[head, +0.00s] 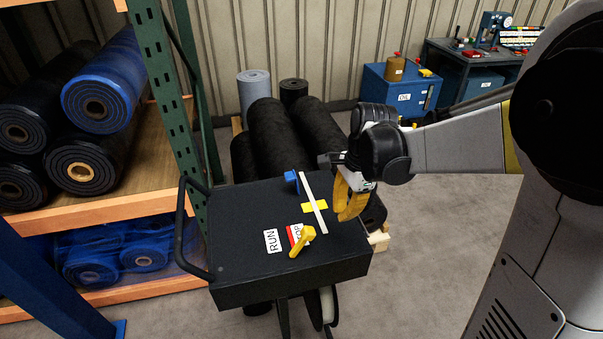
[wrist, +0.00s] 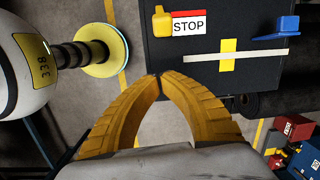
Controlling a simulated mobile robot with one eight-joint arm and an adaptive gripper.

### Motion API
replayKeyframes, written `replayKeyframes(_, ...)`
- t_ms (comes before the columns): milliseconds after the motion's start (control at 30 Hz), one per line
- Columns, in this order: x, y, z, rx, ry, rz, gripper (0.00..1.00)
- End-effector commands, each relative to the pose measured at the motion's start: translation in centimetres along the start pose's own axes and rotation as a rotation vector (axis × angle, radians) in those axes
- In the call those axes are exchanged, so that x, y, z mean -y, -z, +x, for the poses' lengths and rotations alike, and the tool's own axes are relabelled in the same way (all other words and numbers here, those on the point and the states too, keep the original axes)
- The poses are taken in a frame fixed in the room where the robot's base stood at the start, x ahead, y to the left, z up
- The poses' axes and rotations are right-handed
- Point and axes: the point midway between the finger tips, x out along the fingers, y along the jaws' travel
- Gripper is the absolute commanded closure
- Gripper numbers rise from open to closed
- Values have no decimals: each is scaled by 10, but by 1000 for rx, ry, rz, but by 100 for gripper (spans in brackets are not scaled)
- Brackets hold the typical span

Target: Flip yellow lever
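The yellow lever (head: 303,240) sits on the dark top of the cart (head: 240,215), beside a red-and-white STOP label (head: 294,235), with a RUN label (head: 271,241) further left. In the wrist view the lever (wrist: 162,22) shows at the top, at the left end of the STOP label (wrist: 188,24). My gripper (head: 346,217) has yellow fingers pointing down near the right edge of the cart top, right of the lever and apart from it. In the wrist view the fingertips (wrist: 157,77) meet, with nothing between them.
A white strip (head: 313,200) crosses a yellow patch (head: 308,207) on the cart top, with a blue piece (head: 291,178) at its far end. A black handle (head: 180,235) is on the left. Shelves of rolls (head: 85,165) stand left; dark rolls (head: 275,130) lie behind.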

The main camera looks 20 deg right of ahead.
Motion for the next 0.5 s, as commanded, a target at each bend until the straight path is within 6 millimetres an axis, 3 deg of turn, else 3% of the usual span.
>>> replayKeyframes(33, 4, 2, -7, 7, -12, 35, 100)
replayKeyframes(200, 6, 5, -6, 18, -36, 103, 100)
replayKeyframes(500, 6, 5, -4, 19, -38, 108, 100)
